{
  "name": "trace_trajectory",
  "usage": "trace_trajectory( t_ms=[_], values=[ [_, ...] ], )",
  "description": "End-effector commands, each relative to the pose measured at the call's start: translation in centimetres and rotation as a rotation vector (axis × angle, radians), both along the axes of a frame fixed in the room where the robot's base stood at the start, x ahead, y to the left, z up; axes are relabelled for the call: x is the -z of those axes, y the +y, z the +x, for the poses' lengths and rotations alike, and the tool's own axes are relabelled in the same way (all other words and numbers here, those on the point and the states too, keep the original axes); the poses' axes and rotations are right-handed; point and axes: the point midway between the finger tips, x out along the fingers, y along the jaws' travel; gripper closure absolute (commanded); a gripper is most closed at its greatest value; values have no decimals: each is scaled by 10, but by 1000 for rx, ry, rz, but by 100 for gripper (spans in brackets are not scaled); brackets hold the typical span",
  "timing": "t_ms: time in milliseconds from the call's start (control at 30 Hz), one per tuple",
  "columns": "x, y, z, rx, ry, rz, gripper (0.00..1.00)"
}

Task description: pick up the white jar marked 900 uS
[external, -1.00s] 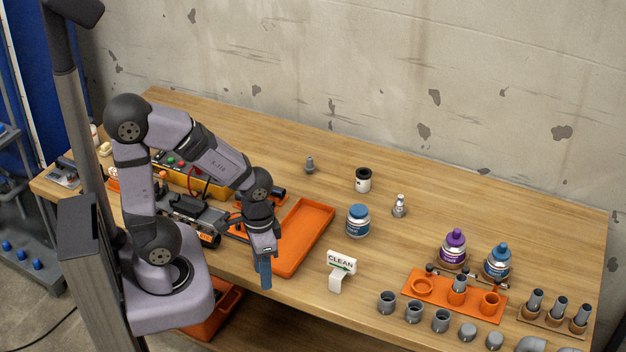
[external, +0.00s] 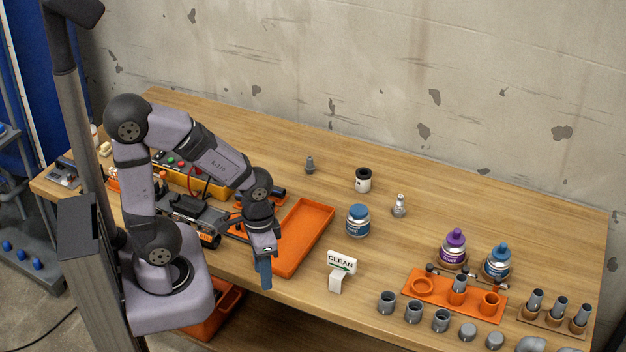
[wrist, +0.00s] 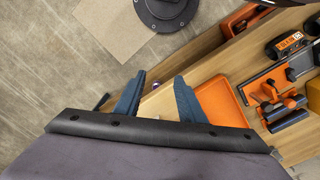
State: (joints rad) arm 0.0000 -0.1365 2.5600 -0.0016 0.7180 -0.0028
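A small white jar with a black top (external: 363,181) stands upright on the wooden bench, right of the tray and toward the wall. Any marking on it is too small to read. A white jar with a blue lid and blue label (external: 357,221) stands nearer the front edge; its print is also unreadable. My gripper (external: 265,274) hangs over the front of the bench, left of both jars and well apart from them. In the wrist view my gripper (wrist: 161,77) shows its two blue fingers spread, with nothing between them. Neither jar can be made out there.
An orange tray (external: 303,238) lies beside my gripper. A CLEAN sign (external: 341,263) stands at the front edge. A metal fitting (external: 399,206) stands near the jars, another (external: 310,164) farther left. An orange rack (external: 455,296), bottles and several pipe fittings fill the right end.

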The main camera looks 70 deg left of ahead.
Motion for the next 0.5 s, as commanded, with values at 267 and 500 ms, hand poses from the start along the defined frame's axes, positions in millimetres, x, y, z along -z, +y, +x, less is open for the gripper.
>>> trace_trajectory(
  t_ms=[267, 500],
  values=[
    [0, 0, 0, 0, 0, 0, 43],
    [-7, 0, 1, 0, -3, 0, 43]
  ],
)
